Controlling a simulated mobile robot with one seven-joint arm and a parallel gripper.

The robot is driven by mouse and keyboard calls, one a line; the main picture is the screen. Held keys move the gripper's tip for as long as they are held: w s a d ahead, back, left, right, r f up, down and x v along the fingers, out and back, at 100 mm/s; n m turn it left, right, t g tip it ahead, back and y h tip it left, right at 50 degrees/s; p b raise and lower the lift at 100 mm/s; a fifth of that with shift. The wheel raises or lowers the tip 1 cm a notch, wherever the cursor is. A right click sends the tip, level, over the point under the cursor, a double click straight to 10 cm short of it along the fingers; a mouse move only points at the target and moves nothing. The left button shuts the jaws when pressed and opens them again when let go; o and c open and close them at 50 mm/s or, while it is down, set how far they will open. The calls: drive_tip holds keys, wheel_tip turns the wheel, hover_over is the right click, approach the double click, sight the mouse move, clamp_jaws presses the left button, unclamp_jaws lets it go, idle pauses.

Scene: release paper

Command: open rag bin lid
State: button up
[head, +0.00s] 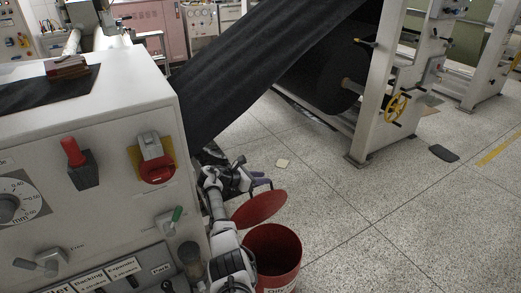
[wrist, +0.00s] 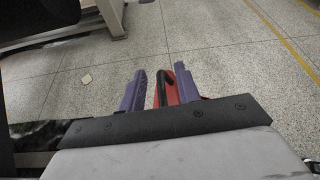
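The rag bin (head: 272,262) is a red round bin on the floor, right of the machine cabinet. Its red lid (head: 260,208) stands raised and tilted above the bin's left rear, so the mouth is uncovered. My gripper (head: 262,182) is just above the lid's upper edge. In the wrist view, the purple fingers of my gripper (wrist: 160,90) are spread apart. A black handle (wrist: 162,88) and a strip of the red lid (wrist: 181,84) show between them, with a gap beside the left finger. I cannot tell whether the right finger touches the lid.
A white cabinet (head: 90,130) with knobs and switches stands close on the left of my arm. A black web (head: 250,65) runs from a large roll behind. A pale paper piece (head: 283,163) lies on the floor.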

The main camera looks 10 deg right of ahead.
wheel_tip(320, 180, up, 17)
drive_tip(key=b, duration=0.1)
drive_tip(key=shift+f, duration=0.2)
